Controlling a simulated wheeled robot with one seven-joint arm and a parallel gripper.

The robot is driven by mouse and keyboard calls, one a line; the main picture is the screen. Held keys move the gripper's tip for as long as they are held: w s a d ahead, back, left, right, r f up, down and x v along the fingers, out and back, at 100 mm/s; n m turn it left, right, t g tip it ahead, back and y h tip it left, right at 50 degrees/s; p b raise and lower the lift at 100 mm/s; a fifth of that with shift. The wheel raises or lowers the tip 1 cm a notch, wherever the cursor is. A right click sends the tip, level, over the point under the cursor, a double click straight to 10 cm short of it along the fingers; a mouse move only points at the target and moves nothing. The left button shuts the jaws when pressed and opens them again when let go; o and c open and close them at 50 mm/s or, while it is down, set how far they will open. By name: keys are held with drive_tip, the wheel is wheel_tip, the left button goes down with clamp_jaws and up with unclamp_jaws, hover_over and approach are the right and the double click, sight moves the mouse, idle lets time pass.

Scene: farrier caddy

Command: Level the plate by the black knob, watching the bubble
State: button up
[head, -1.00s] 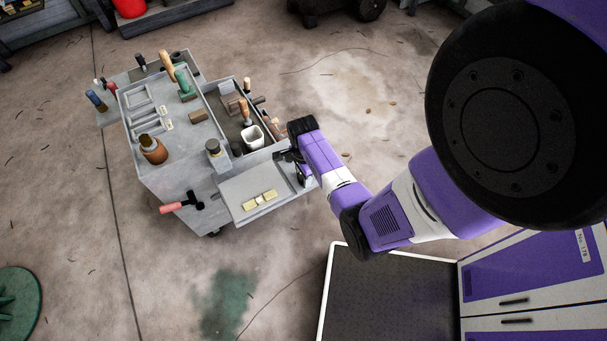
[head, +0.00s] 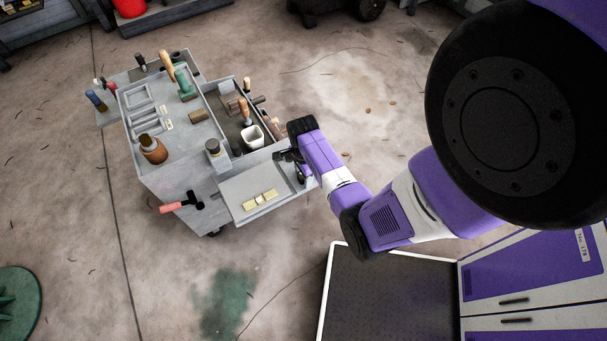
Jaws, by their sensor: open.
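The plate (head: 236,188) is a flat grey panel on the near right side of the grey caddy. A pale yellow level (head: 260,199) lies on it with a lighter window in its middle. The bubble is too small to make out. My gripper (head: 286,156) is open at the plate's far right corner, with its dark fingers over that edge. The black knob cannot be told apart from the dark fingers there, so I cannot tell whether the fingers are around it or touching it.
The caddy's top tray (head: 185,117) holds several tools and a brown jar (head: 153,149). A white cup (head: 252,136) stands in the side bin close to my gripper. A red-handled hammer (head: 181,203) hangs on the near side. Open concrete floor surrounds the caddy.

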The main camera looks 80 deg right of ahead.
drive_tip(key=shift+r+p, duration=2.5)
drive_tip(key=shift+r, duration=0.05)
